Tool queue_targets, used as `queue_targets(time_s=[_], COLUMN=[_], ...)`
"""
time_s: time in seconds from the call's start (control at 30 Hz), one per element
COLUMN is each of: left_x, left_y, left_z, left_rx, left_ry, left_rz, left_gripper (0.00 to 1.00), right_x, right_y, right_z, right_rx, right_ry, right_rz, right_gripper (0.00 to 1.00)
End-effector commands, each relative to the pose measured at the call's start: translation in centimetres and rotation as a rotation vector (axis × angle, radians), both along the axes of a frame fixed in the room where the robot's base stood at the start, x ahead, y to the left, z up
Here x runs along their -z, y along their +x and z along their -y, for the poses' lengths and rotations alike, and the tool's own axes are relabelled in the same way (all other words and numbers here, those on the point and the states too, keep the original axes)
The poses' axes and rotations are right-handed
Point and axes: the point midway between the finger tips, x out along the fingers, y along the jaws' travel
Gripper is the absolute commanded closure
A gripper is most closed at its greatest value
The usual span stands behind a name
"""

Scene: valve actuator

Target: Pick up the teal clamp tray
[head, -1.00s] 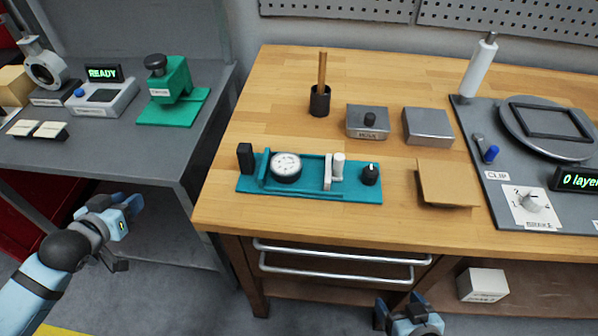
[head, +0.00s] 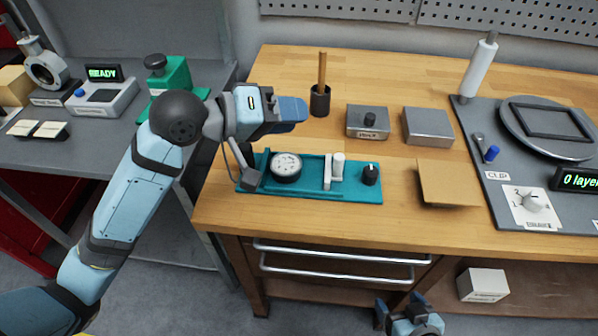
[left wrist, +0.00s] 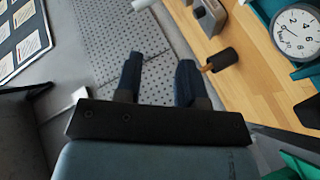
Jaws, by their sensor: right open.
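The teal clamp tray (head: 310,190) lies near the front of the wooden bench. It carries a round white dial gauge (head: 286,167), a white clamp post (head: 337,165) and a black knob (head: 370,174). My left gripper (head: 298,109) is above and behind the tray's left part, apart from it. My right gripper (head: 402,303) is open and empty, low in front of the bench.
A black cup with a wooden stick (head: 320,98) stands close to my left gripper. Two grey metal blocks (head: 368,122) (head: 428,127) and a tan plate (head: 446,184) are right of it. A grey plate with a dial (head: 480,135) fills the right side.

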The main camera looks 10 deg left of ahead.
Motion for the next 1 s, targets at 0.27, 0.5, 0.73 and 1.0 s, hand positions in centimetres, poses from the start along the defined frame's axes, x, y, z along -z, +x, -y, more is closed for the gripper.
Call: queue_targets(time_s=[0.27,0.5,0.73,1.0], left_x=[2.2,4.1,3.8,3.6], left_y=[0.3,1.8,3.4,4.1], left_z=[2.1,-1.4,-6.7,-9.7], left_rx=[0.154,0.128,0.018,-0.056], left_ry=[0.352,0.704,0.968,1.082], left_rz=[-0.213,-0.413,-0.58,-0.664], left_gripper=[0.64,0.64,0.64,0.64], right_x=[0.0,0.0,0.0,0.0], right_y=[0.0,0.0,0.0,0.0], right_z=[0.0,0.0,0.0,0.0], right_rx=[0.0,0.0,0.0,0.0], right_ry=[0.0,0.0,0.0,0.0], right_rz=[0.0,0.0,0.0,0.0], right_gripper=[0.23,0.23,0.23,0.23])
